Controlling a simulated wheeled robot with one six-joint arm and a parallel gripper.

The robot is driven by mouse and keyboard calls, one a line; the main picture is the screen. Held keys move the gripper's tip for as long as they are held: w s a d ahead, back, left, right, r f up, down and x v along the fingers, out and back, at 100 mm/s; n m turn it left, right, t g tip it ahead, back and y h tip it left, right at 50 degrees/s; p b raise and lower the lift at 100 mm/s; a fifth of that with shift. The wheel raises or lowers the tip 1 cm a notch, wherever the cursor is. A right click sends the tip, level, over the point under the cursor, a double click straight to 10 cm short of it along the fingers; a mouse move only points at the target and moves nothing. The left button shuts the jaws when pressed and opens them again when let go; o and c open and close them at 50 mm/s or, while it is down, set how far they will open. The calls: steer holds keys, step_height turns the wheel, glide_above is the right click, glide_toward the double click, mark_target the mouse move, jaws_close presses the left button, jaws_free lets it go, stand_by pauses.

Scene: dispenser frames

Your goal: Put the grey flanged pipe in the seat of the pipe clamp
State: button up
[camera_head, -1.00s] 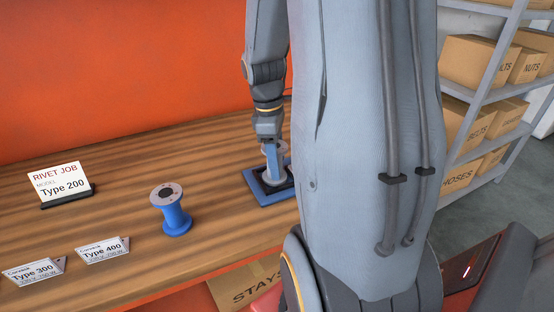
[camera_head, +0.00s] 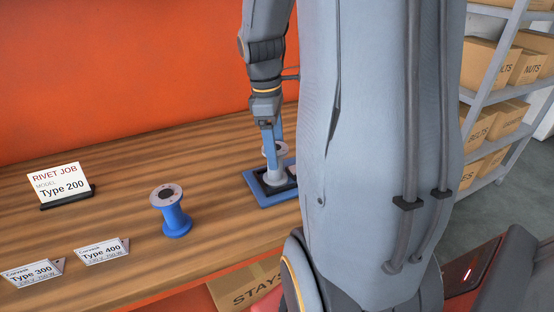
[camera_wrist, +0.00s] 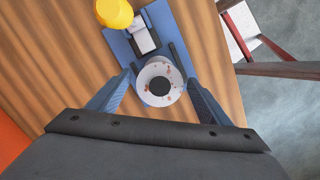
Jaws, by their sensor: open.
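The grey flanged pipe (camera_head: 275,177) stands upright at the blue-based pipe clamp (camera_head: 256,189), between its dark parts. The wrist view looks down on the pipe's round top flange (camera_wrist: 147,93), with reddish marks and a dark central hole. The blue clamp plate (camera_wrist: 121,47) lies beneath it, with a pale block (camera_wrist: 142,38) next to the pipe. The pipe's lower end is hidden in the wrist view. My gripper (camera_head: 272,150) is open above the pipe, with its blue fingers on either side of the flange; I see gaps there.
A blue spool-like flanged pipe (camera_head: 171,216) stands to the left. A "Type 200" sign (camera_head: 62,186) and the "Type 300" (camera_head: 34,271) and "Type 400" (camera_head: 102,251) cards are farther left. A yellow round object (camera_wrist: 114,13) shows at the clamp's edge. Shelves with boxes stand right.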

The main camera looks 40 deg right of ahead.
steer(key=r, duration=0.7)
steer(key=shift+w+a+r+b, duration=0.15)
steer(key=shift+w+a+b, duration=0.15)
steer(key=shift+w, duration=0.05)
